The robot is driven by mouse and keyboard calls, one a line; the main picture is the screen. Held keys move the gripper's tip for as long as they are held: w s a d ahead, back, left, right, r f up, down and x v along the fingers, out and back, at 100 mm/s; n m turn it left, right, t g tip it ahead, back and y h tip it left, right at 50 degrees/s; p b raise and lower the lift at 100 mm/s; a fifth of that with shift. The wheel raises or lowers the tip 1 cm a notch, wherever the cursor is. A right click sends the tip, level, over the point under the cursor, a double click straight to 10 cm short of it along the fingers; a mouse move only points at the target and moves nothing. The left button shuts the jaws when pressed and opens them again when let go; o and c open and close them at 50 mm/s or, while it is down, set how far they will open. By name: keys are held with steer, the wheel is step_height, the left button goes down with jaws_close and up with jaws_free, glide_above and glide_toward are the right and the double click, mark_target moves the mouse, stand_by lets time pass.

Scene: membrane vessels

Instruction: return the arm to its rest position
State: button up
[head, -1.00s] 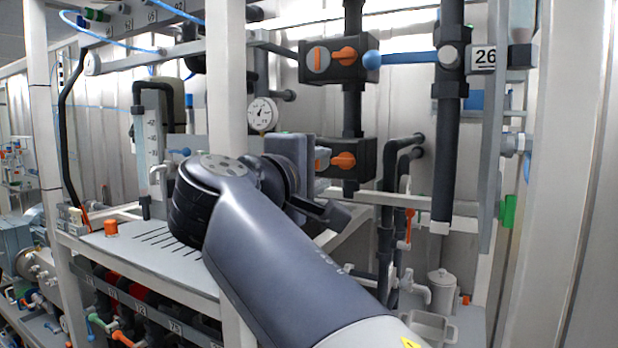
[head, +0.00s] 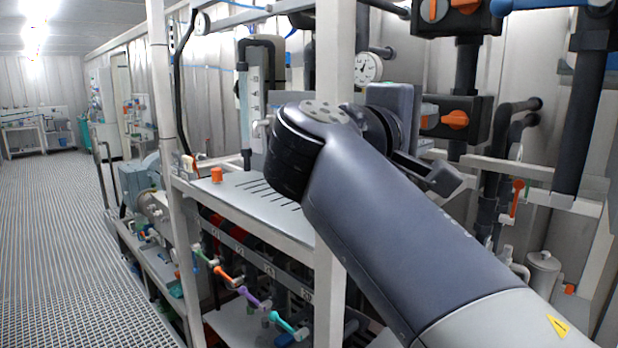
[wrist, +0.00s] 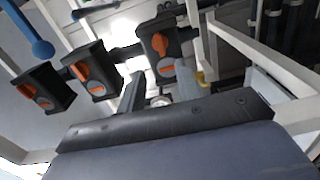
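My arm (head: 400,230) reaches from the lower right of the head view up to a bent dark joint beside a white frame post. Its far end points away, toward the pipework, and is partly hidden behind the joint and links. In the wrist view my gripper (wrist: 160,82) shows two grey fingers standing apart, with nothing held between them. Valve blocks with orange handles lie beyond the fingers. I cannot tell from these frames how close the fingertips are to them.
A white post (head: 334,190) stands very close to my arm's joint. A slotted grey shelf (head: 245,187) with an orange cap (head: 216,174) lies left of it. Black valve blocks (head: 456,118) and pipes crowd the right. The grated floor (head: 60,230) at left is open.

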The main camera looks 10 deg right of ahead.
mark_target(454, 119)
steer(key=shift+p+x, duration=0.9)
steer(key=shift+x, duration=4.4)
steer(key=b+v, duration=0.2)
steer(key=v, duration=0.9)
steer(key=p+x, duration=0.2)
steer(key=x, duration=0.9)
steer(key=shift+d+r, duration=0.1)
steer(key=shift+d, duration=0.05)
steer(key=shift+w+r+n+p, duration=0.1)
steer(key=shift+r+n+p, duration=0.1)
steer(key=shift+n+p, duration=1)
steer(key=shift+p, duration=0.45)
steer(key=n+p, duration=0.6)
steer(key=p, duration=0.2)
steer(key=shift+n, duration=0.4)
steer(key=shift+a+f, duration=0.15)
steer(key=shift+a, duration=0.25)
steer(key=shift+b+v, duration=0.6)
steer(key=shift+v, duration=2)
